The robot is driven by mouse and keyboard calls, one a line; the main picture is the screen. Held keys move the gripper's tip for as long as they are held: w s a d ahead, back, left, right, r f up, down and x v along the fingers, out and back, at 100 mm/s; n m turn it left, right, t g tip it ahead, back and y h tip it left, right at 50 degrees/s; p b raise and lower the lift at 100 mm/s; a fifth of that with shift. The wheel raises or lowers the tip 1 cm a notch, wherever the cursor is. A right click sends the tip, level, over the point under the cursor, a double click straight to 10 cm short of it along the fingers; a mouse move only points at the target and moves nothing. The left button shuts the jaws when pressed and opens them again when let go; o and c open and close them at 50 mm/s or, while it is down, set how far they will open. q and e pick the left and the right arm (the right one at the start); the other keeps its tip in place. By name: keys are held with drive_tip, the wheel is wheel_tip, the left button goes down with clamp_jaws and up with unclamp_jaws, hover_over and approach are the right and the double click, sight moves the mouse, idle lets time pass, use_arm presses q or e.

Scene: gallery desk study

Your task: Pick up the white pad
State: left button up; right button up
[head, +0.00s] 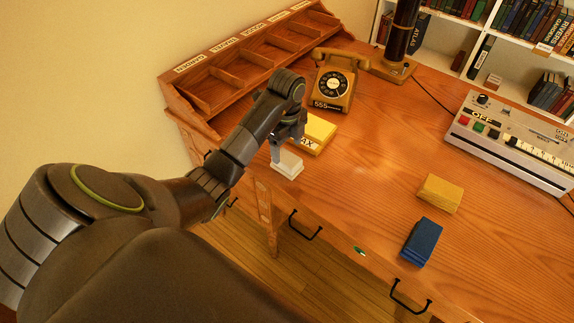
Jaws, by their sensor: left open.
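The white pad (288,166) is a small pale block on the wooden desk near its front left edge, in the head view. My left gripper (279,150) points down at it from above. Its grey finger overlaps the back left of the pad in the picture, and I cannot tell whether it touches. The gripper is open. The far finger is mostly hidden by the near one and the wrist. My right gripper is not in view.
A yellow box (320,130) with dark letters stands close behind my left gripper. A telephone (335,82) and a wooden sorter (215,86) are farther back. A yellow block (439,194) and a blue block (421,243) lie to the right. The desk's middle is clear.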

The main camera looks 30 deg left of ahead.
sight(287, 157)
use_arm(q)
drive_tip(key=f, duration=0.4)
drive_tip(key=shift+s+d+f, duration=0.1)
drive_tip(key=shift+s+f, duration=0.1)
drive_tip(key=shift+f, duration=0.2)
drive_tip(key=c, duration=1.1)
